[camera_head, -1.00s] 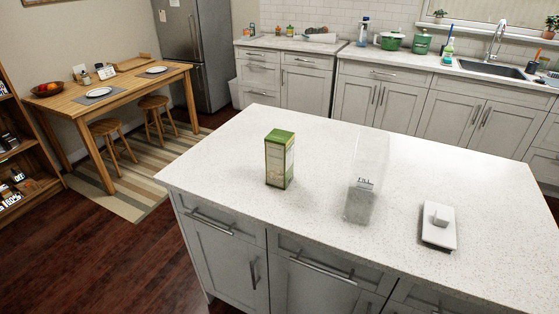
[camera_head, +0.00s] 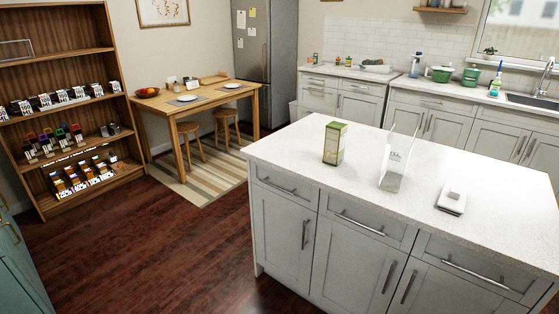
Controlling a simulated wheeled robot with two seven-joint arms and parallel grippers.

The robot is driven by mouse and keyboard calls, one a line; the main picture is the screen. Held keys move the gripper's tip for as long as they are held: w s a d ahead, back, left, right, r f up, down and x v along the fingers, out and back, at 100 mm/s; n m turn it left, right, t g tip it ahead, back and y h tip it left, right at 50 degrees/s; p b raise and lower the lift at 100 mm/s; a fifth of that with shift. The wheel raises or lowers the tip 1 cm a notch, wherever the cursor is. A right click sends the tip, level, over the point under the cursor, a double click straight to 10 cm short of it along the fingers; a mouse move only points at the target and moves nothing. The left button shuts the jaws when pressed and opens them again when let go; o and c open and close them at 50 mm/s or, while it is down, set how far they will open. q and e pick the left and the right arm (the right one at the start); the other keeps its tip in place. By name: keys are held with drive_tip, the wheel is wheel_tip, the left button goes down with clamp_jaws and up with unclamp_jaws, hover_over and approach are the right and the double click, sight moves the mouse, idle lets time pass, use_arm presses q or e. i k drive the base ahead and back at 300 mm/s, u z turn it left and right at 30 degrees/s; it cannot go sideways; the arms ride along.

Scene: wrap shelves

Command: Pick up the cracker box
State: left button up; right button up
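A green and cream box (camera_head: 335,143), which looks like the cracker box, stands upright on the white island counter (camera_head: 292,146), near its left end. A clear, tall container (camera_head: 392,168) with dark lettering stands to its right. A white lid-like piece with a raised knob (camera_head: 451,199) lies flat further right on the counter. Neither of my grippers shows in the head view, and nothing touches the box.
A wooden shelf unit (camera_head: 60,25) with rows of small packs stands at the left. A wooden table (camera_head: 212,98) with stools is behind. The island's cabinets (camera_head: 283,223) face me. Dark wood floor (camera_head: 150,255) is clear at the left and front.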

sight(335, 135)
drive_tip(key=u, duration=0.85)
drive_tip(key=i, duration=2.65)
drive_tip(key=z, duration=1.75)
drive_tip(key=i, duration=0.8)
drive_tip(key=z, duration=0.7)
